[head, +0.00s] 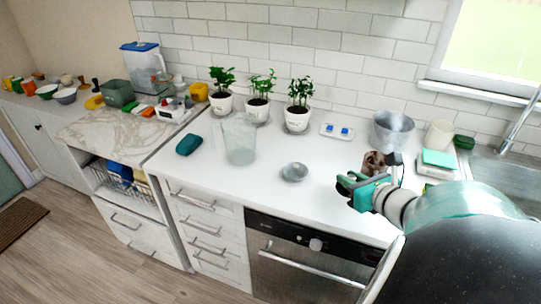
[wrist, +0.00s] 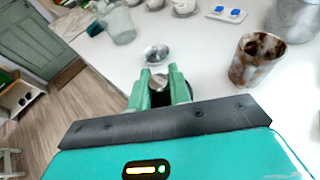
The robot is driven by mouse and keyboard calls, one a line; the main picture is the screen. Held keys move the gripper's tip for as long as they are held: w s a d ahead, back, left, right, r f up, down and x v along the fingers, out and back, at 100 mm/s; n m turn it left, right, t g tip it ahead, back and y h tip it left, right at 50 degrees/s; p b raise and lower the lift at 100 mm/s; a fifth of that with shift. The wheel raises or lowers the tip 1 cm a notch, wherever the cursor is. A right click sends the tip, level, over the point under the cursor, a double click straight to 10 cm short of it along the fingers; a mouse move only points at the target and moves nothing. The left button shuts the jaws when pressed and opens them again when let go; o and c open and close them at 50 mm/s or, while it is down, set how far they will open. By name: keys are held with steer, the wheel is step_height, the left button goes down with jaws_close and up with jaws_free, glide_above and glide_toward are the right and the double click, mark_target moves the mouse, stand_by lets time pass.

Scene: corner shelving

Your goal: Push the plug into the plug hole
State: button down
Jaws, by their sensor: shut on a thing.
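My gripper (wrist: 159,74) is shut on a small shiny metal piece (wrist: 158,83), which shows between the green fingers in the wrist view. It may be the plug, but most of it is hidden. In the head view my gripper (head: 345,184) hangs over the front of the white counter, right of a small round metal dish (head: 294,172). This dish also shows just beyond the fingertips in the wrist view (wrist: 157,54), apart from them. I cannot make out a plug hole in either view. A metal sink (head: 503,172) lies at the far right.
A brown mottled cup (wrist: 257,60) stands close to my gripper's right. A clear pitcher (head: 239,140), a teal cloth-like object (head: 189,145) and potted plants (head: 299,112) stand left and behind. A metal pot (head: 392,131) is at the back. The counter's front middle is clear.

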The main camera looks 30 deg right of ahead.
steer(key=w+d+f, duration=0.4)
steer(key=w, duration=0.3)
glide_above(331, 185)
steer(key=s, duration=0.1)
steer(key=f, duration=0.4)
steer(key=shift+a+f, duration=0.3)
steer(key=shift+w+d+f, duration=0.2)
steer(key=shift+w+f, duration=0.05)
steer(key=shift+f, duration=0.2)
steer(key=shift+w+d+f, duration=0.1)
steer(key=shift+w+f, duration=0.1)
steer(key=shift+f, duration=1.55)
steer(key=shift+f, duration=0.15)
steer(key=c, duration=1.3)
jaws_free()
